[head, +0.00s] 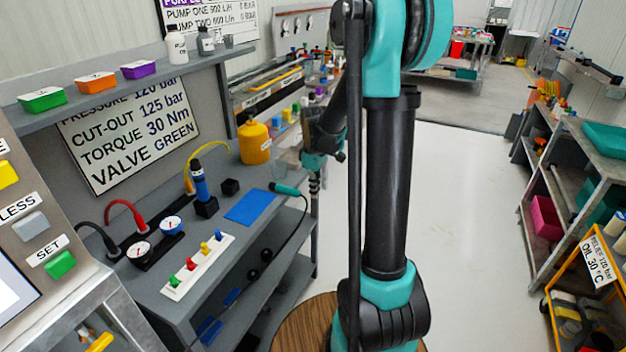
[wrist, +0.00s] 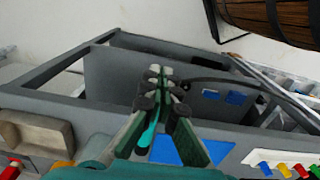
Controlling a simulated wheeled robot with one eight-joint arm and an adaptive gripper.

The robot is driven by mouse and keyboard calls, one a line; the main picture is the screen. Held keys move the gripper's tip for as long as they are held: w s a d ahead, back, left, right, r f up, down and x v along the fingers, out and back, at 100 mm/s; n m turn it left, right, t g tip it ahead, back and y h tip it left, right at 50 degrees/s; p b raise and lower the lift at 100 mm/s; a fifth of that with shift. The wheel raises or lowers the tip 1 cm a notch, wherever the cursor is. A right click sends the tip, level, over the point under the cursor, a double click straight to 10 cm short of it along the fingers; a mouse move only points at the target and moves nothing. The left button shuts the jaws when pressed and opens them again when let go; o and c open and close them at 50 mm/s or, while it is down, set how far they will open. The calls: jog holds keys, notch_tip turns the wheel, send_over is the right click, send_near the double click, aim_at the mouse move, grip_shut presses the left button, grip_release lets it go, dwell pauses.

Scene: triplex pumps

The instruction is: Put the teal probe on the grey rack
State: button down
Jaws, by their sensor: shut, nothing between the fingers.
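The teal probe (head: 287,188) lies at the right edge of the grey bench, and its black cable hangs over the edge. In the wrist view the teal probe (wrist: 150,132) shows beside and partly behind my fingers. My gripper (head: 314,186) points down just right of the bench edge in the head view. In the wrist view my gripper (wrist: 160,80) has its fingertips together, with nothing held. A pale grey block (wrist: 36,136) with a dip in its top stands at the left of the wrist view. I cannot tell whether it is the grey rack.
A blue mat (head: 250,208) lies left of the probe. A yellow bottle (head: 254,141), a small black block (head: 230,187) and a blue cylinder (head: 199,180) stand nearby. A white valve strip (head: 198,265) is at the front. A round wooden top (head: 300,325) is below.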

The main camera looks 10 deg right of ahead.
aim_at(294, 190)
jog(key=shift+w+a+f, duration=0.55)
jog(key=shift+w+a, duration=0.05)
jog(key=shift+a, duration=0.2)
jog(key=shift+w+a+f, duration=0.5)
jog(key=shift+w+a, duration=0.05)
jog(key=shift+a, duration=0.2)
jog(key=shift+w+a, duration=0.6)
jog(key=shift+a, duration=0.2)
jog(key=shift+w+a, duration=0.55)
jog(key=shift+a, duration=0.2)
